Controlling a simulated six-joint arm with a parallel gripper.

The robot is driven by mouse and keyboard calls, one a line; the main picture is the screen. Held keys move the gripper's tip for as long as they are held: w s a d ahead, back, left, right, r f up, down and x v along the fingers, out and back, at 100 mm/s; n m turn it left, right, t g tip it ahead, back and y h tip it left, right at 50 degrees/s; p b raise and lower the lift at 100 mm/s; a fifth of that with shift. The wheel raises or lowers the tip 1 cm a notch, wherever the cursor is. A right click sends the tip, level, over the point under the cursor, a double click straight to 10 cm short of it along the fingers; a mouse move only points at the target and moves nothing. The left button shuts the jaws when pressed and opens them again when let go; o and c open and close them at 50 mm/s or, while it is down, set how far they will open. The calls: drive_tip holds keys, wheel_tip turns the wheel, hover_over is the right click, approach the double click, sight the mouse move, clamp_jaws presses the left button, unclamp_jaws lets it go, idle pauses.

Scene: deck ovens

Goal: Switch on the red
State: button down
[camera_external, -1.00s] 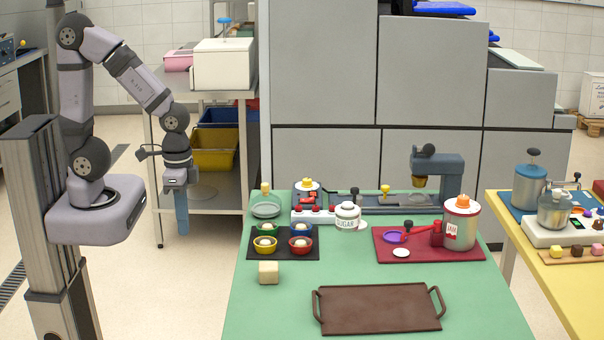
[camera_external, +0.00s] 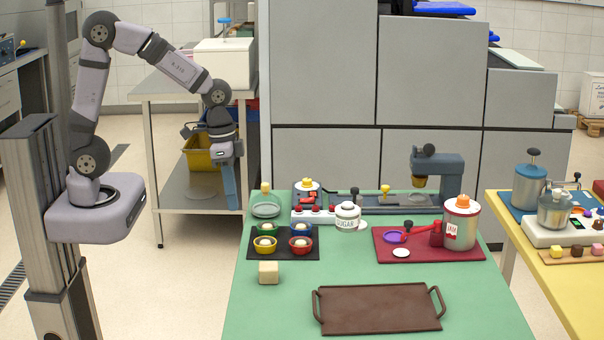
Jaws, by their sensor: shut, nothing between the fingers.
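A white switch box (camera_external: 313,217) with several red knobs on top stands on the green table, left of the sugar jar. Whether any knob is on is too small to tell. A red bowl (camera_external: 301,246) sits on a black mat with other coloured bowls. A red device with a lever (camera_external: 437,237) stands on the dark red mat. My gripper (camera_external: 231,205) points down, shut and empty, just left of the table's left edge and apart from everything on it.
A sugar jar (camera_external: 347,217) stands right of the switch box, and a glass dish (camera_external: 266,209) left of it. A brown tray (camera_external: 380,310) lies in front. A pale cube (camera_external: 268,272) is near the left edge. Tall grey ovens (camera_external: 320,60) stand behind the table.

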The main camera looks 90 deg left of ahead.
drive_tip(key=w+a+r+t, duration=0.1)
drive_tip(key=w+a+r, duration=0.2)
drive_tip(key=w+a, duration=0.55)
wheel_tip(320, 180, up, 3)
drive_tip(key=t, duration=0.2)
hover_over(310, 199)
drive_tip(key=s, duration=0.6)
drive_tip(key=shift+f+y+p, duration=0.15)
drive_tip(key=shift+y+p, duration=0.15)
drive_tip(key=shift+p, duration=0.1)
drive_tip(key=shift+w+f, duration=0.1)
drive_tip(key=shift+f, duration=0.05)
drive_tip(key=p+x, duration=0.5)
drive_tip(key=x, duration=0.8)
drive_tip(key=shift+f, duration=0.35)
drive_tip(key=shift+w, duration=0.1)
drive_tip(key=shift+f+b, duration=0.25)
drive_tip(key=shift+b, duration=0.15)
drive_tip(key=shift+d+r, duration=0.1)
